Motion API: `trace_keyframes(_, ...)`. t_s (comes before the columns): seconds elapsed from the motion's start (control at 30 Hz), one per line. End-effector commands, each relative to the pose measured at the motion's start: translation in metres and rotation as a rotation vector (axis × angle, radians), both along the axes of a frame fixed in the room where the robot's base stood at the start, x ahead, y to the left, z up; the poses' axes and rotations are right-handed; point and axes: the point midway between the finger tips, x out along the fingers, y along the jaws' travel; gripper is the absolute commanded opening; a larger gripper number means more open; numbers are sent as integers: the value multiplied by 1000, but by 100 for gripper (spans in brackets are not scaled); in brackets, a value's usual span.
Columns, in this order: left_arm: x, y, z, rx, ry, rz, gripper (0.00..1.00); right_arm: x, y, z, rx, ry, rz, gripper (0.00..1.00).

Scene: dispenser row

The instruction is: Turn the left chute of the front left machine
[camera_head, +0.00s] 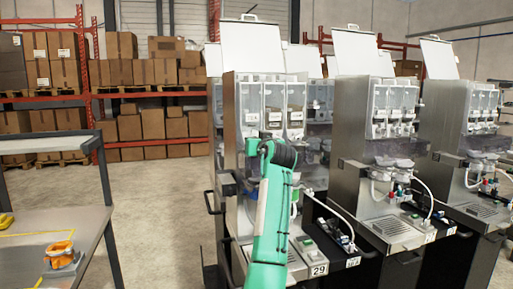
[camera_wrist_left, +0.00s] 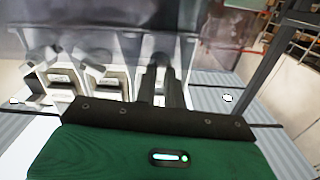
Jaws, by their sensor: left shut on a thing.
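The front left machine (camera_head: 237,105) is a grey metal dispenser with clear canisters (camera_head: 273,105) on its front and a raised white lid. My green left arm reaches up in front of it, and its dark wrist joint hides the chutes and my left gripper in the head view. In the left wrist view, the dark fingers of my left gripper (camera_wrist_left: 165,88) are shut on the end chute of a row, taken as the left chute. Its shape is mostly hidden between the fingers. Two pale chutes (camera_wrist_left: 62,76) (camera_wrist_left: 112,78) show to the left of the fingers. My right gripper is not in view.
More dispensers (camera_head: 352,150) (camera_head: 450,130) stand to the right, with hoses and drip trays. A grey bench (camera_head: 90,228) with an orange item (camera_head: 62,252) is at the left. Racks of cardboard boxes (camera_head: 155,72) stand behind. Floor between bench and machine is clear.

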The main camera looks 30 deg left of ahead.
Motion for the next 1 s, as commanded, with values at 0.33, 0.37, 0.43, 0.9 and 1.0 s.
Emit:
trace_keyframes(0.33,1,0,-2,-62,-67,-1,0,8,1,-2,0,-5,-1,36)
trace_keyframes(0.37,1,0,-2,-64,-69,-1,0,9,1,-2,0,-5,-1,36)
trace_keyframes(0.43,1,0,-2,-66,-71,-1,0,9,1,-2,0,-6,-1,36)
trace_keyframes(0.9,0,0,-1,-65,-72,-1,33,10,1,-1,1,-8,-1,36)
trace_keyframes(1.0,0,0,-1,-64,-72,0,33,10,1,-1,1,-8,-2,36)
